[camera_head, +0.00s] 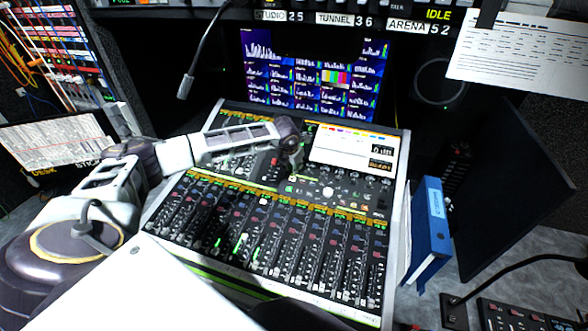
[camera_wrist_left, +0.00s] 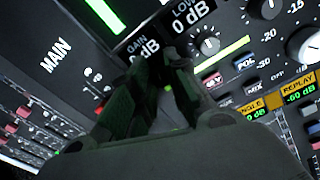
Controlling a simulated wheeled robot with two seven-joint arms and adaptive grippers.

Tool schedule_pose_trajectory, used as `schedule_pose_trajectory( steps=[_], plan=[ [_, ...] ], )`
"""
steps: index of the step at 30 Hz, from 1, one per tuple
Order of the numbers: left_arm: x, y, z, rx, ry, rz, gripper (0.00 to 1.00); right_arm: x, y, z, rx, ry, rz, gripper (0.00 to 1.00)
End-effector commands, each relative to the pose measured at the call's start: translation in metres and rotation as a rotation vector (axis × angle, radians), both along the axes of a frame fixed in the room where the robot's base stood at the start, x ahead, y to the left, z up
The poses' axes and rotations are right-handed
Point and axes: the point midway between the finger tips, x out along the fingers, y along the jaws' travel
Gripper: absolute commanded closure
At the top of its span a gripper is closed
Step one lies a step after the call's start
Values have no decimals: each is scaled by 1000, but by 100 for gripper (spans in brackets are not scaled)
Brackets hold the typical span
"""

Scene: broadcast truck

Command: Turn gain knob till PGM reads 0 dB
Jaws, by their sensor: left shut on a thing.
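The mixing console (camera_head: 152,228) fills the middle of the head view, with faders in front and knobs and a white screen (camera_head: 352,147) behind. My left gripper (camera_head: 291,150) reaches over its upper part from the left. In the left wrist view my left gripper's dark fingers (camera_wrist_left: 163,68) are shut at the panel just below the GAIN readout (camera_wrist_left: 143,42). The knob between them is hidden. The visible part of the GAIN readout shows 0 dB, and the LOW readout (camera_wrist_left: 194,17) shows 0 dB. I cannot make out a PGM label. My right gripper is out of view.
A monitor (camera_head: 313,75) with bar meters stands behind the console. A blue binder (camera_head: 431,228) and a dark panel (camera_head: 520,185) stand at the right. A gooseneck microphone (camera_head: 187,85) hangs at upper left. Other knobs (camera_wrist_left: 207,46) sit close to my fingers.

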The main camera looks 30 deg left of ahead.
Motion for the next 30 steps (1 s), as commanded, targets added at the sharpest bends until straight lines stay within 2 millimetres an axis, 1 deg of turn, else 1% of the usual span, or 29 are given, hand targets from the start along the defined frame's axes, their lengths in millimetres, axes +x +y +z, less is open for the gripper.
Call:
schedule_pose_trajectory(
  steps=[1,9,15,25,26,30],
  plan=[
    [0,0,-2,10,1,-24,100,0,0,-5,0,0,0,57],
    [0,0,-1,53,10,-126,100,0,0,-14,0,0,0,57],
    [0,0,0,64,14,-155,100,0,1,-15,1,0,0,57],
    [0,0,1,65,14,-156,100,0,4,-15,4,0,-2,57],
    [0,0,1,65,14,-156,80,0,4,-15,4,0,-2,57],
    [0,0,1,65,14,-156,62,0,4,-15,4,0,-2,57]
  ],
)
